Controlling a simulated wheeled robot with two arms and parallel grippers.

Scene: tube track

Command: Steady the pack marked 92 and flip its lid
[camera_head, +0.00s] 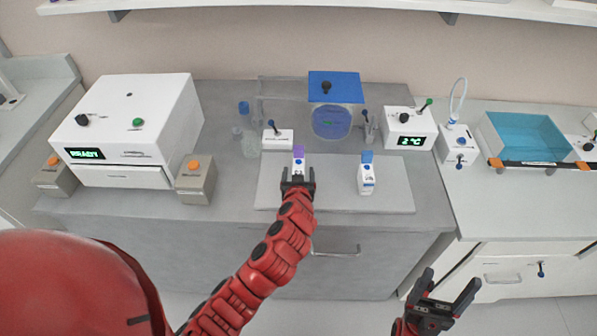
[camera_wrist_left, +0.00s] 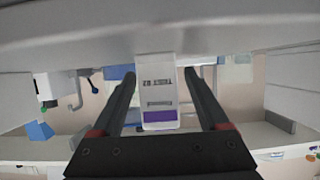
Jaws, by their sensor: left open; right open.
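A small white pack with a purple top (camera_head: 299,154) stands on the pale mat (camera_head: 400,200); in the left wrist view this pack (camera_wrist_left: 158,75) shows inverted dark print that I cannot read for sure. A second white pack with a blue top (camera_head: 366,180) stands to its right; its mark is too small to read. I cannot tell which one is marked 92. My left gripper (camera_head: 298,178) is open, with its fingers on either side of the purple-topped pack's lower part. My right gripper (camera_head: 449,281) is open and empty, low in front of the counter.
A white box with a green display (camera_head: 130,120) stands at left, with grey blocks beside it. A blue-topped device (camera_head: 335,88), a small switch box (camera_head: 278,138) and a temperature unit (camera_head: 408,128) stand behind the mat. A teal tray (camera_head: 530,138) is at right. The mat's right end is clear.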

